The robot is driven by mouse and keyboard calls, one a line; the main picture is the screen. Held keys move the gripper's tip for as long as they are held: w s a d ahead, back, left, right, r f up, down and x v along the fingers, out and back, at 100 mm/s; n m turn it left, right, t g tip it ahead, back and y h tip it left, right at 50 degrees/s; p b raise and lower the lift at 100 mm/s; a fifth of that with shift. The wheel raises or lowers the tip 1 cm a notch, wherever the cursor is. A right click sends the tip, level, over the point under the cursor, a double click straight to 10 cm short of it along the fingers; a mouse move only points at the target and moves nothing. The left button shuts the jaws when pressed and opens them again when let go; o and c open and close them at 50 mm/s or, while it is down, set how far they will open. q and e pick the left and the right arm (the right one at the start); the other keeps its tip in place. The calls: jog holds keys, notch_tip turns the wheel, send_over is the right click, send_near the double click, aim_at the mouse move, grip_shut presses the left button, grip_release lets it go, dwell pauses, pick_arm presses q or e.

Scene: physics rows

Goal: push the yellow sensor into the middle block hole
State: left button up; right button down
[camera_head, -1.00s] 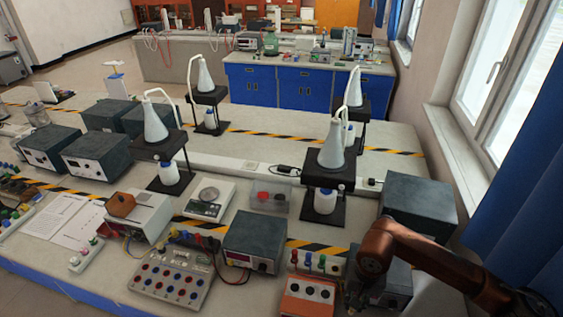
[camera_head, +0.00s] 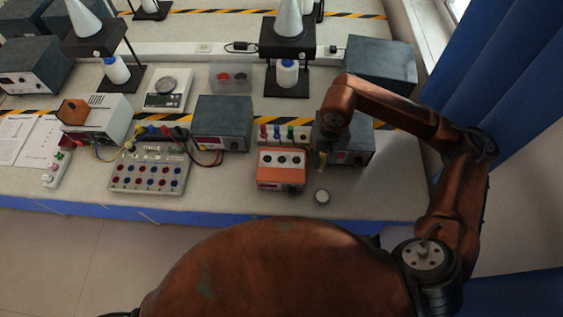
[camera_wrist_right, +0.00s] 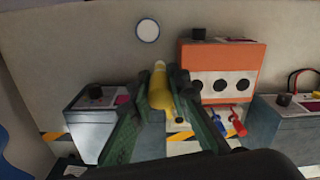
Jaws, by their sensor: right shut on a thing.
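The yellow sensor (camera_wrist_right: 160,90) is a yellow, bottle-shaped piece. My right gripper (camera_wrist_right: 159,80) is shut on it, with a green finger on each side. In the head view the sensor (camera_head: 322,159) shows small below my right wrist. The orange block (camera_head: 281,167) stands on the bench to the left of it, with three dark holes in a row. In the wrist view the block (camera_wrist_right: 222,58) is to the right of the sensor, and the middle hole (camera_wrist_right: 220,85) is clear. The sensor is apart from the block. My left gripper is not in view.
A white round disc (camera_head: 322,196) lies on the bench right of the block. A dark power box (camera_head: 345,145) is behind the sensor. Several coloured plugs (camera_head: 283,134) stand behind the block. Another dark box (camera_head: 222,122) is to the left.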

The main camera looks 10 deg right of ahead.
jog(key=w+a+f+m+b, duration=0.25)
jog(key=w+a+b, duration=0.35)
jog(key=w+a, duration=0.45)
jog(key=b, duration=0.5)
send_over(282, 155)
jog(key=s, duration=0.2)
notch_tip(282, 155, down, 5)
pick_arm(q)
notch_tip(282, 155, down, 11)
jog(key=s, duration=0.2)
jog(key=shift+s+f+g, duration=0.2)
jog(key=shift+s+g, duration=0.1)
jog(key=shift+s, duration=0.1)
pick_arm(e)
jog(key=shift+a, duration=0.25)
pick_arm(q)
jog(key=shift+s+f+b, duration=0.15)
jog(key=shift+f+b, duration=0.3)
jog(key=shift+b, duration=0.15)
pick_arm(e)
jog(key=shift+f, duration=0.15)
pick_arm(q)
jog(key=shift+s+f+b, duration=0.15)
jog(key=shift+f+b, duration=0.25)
pick_arm(e)
jog(key=shift+f, duration=0.4)
